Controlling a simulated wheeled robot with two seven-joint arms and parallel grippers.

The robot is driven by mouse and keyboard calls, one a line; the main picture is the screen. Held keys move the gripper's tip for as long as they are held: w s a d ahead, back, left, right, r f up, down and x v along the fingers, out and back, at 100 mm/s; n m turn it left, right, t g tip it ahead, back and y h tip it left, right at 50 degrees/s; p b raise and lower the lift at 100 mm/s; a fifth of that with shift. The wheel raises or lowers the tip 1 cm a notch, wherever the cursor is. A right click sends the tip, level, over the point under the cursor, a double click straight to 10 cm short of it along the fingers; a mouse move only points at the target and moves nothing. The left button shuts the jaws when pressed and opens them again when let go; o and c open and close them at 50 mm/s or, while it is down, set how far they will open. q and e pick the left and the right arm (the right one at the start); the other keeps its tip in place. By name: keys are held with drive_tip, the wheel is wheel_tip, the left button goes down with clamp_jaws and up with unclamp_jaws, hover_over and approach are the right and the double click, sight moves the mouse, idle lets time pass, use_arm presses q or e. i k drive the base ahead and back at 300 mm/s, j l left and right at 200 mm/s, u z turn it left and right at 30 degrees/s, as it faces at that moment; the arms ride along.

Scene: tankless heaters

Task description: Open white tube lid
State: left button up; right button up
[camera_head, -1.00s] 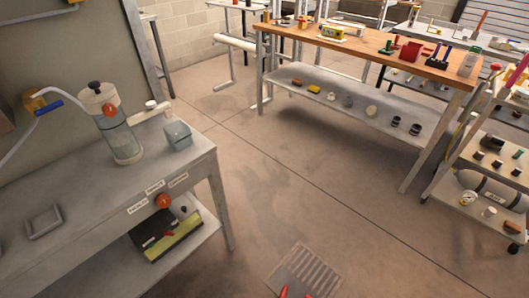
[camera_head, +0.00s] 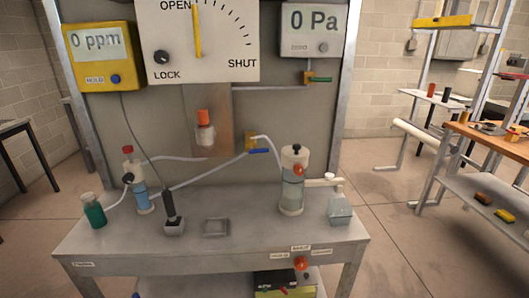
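A clear upright cylinder (camera_head: 292,185) with a white top and a dark knob (camera_head: 296,148) stands right of centre on the grey bench. A short white side tube (camera_head: 320,183) with a small white cap (camera_head: 329,176) sticks out to its right, above the bench top. I cannot tell which of these tops is the white tube lid; both look in place. Neither gripper can be made out. A tiny red sliver shows at the bottom edge, too small to identify.
The grey bench (camera_head: 240,247) also holds a teal bottle (camera_head: 94,212), a blue-filled tube (camera_head: 141,198), a probe in a block (camera_head: 173,226), a shallow tray (camera_head: 215,227) and a pale box (camera_head: 340,210). Hoses cross behind. Open floor (camera_head: 395,250) lies to the right.

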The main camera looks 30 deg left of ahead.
sight(295, 152)
drive_tip(key=u, duration=0.7)
drive_tip(key=k+j, duration=0.05)
drive_tip(key=j, duration=0.05)
